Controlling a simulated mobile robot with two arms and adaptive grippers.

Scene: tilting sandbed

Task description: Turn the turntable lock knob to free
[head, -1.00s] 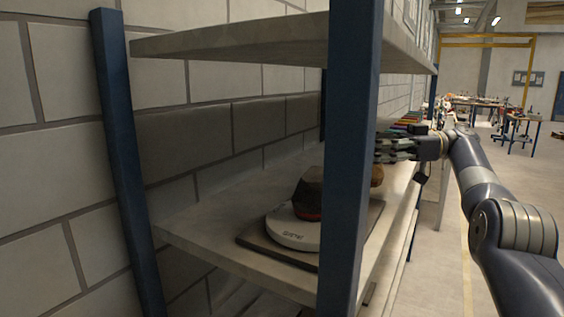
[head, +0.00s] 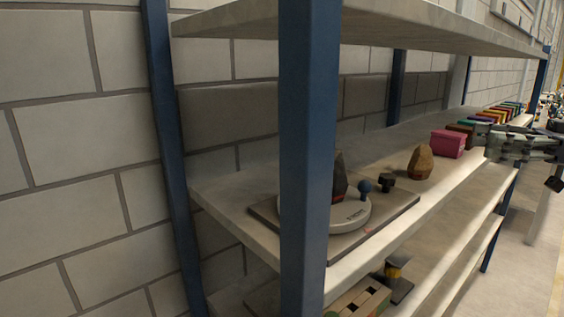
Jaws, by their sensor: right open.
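The turntable is a pale grey disc (head: 347,214) on a flat grey-brown base board (head: 392,210), on the middle shelf. A dark faceted rock (head: 339,180) stands on the disc, partly hidden by the blue shelf post. A dark blue ball-topped knob (head: 364,186) is at the disc's far right edge. A small black knob (head: 387,181) stands just right of it, near the board's back. I cannot tell the lock setting from here. My right gripper (head: 491,148) is open at the right, well apart from both knobs and close to a pink box. My left gripper is not in view.
A brown rock (head: 420,162) and the pink box (head: 448,143) stand on the shelf between the turntable and my right gripper. A row of coloured boxes (head: 497,115) runs further back. The blue post (head: 308,150) stands in front. A wooden box (head: 358,299) is on the lower shelf.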

